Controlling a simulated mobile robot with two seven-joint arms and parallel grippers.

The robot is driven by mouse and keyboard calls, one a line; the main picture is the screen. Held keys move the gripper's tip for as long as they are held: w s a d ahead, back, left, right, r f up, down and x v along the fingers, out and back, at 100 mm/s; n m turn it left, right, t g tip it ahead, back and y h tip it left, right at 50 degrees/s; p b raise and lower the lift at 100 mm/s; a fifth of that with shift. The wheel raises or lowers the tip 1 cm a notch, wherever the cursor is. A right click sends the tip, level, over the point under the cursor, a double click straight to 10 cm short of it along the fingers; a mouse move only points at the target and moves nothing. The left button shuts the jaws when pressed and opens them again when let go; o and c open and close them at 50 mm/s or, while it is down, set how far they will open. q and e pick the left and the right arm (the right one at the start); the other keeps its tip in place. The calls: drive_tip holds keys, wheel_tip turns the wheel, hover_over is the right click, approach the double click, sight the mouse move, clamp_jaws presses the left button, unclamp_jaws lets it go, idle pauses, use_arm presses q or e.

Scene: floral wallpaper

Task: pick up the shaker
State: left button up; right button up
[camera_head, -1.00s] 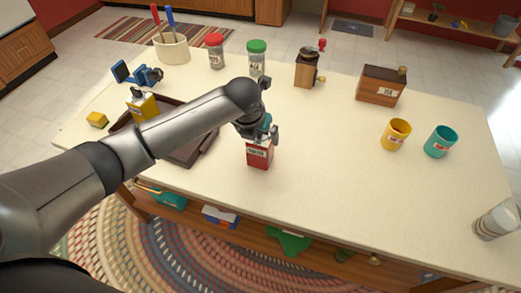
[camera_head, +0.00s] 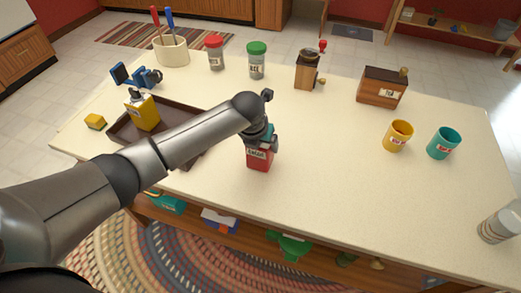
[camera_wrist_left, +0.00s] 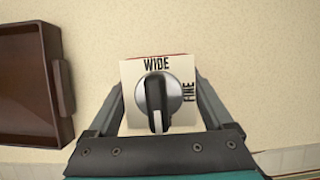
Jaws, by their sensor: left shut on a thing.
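The shaker (camera_head: 259,159) is a red box with a pale label, near the front edge of the cream table (camera_head: 330,150). In the left wrist view, its square white top (camera_wrist_left: 135,85) bears a dark dial and the words WIDE and FINE. My left gripper (camera_head: 262,138) reaches down over it from above. In the left wrist view, the fingers of my left gripper (camera_wrist_left: 158,85) are shut on opposite sides of the shaker. It looks upright, and I cannot tell any gap under it. My right gripper is not in view.
A brown tray (camera_head: 117,134) with a yellow bottle (camera_head: 143,113) lies left, partly behind my arm. Red-lidded (camera_head: 215,52) and green-lidded (camera_head: 257,60) jars stand at the back. A yellow cup (camera_head: 397,138) and teal cup (camera_head: 443,144) stand right. The table between is clear.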

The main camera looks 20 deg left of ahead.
use_arm(q)
drive_tip(key=c, duration=0.7)
drive_tip(key=shift+r, duration=0.1)
